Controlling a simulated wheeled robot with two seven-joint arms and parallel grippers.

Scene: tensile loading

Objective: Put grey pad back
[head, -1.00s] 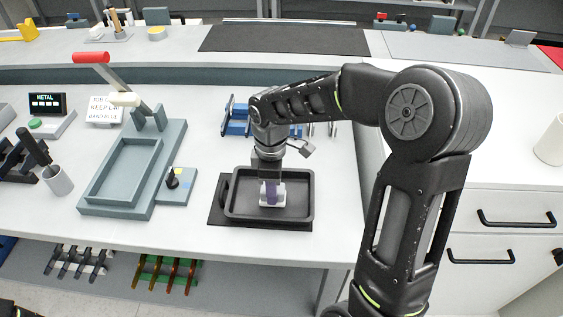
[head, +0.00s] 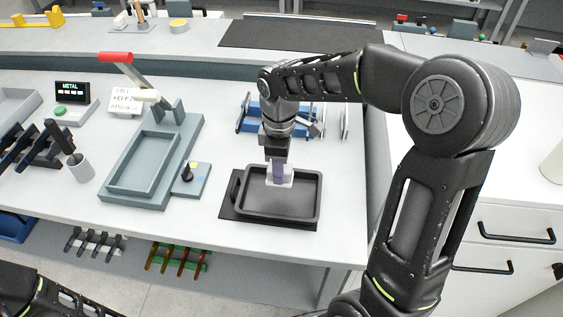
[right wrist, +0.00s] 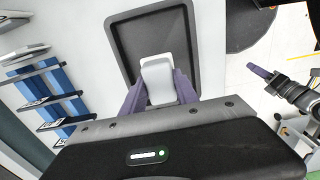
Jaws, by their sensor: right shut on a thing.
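A pale grey, almost white pad (head: 271,182) is held between the purple fingers of my right gripper (head: 280,172). It also shows in the right wrist view (right wrist: 158,78), with the fingers shut on its two sides. The pad is over the black tray (head: 311,200), towards its far side in the head view; a gap under it cannot be judged. In the right wrist view, the purple finger of my left gripper (right wrist: 259,71) shows at the right; its opening cannot be made out. In the head view only part of my left arm shows at the lower left.
The tray lies on a dark mat near the bench's front edge. Left of it are a small box with a knob (head: 190,180) and a grey-green lever press (head: 120,192). A blue rack (head: 247,122) stands behind the tray. White drawers are at the right.

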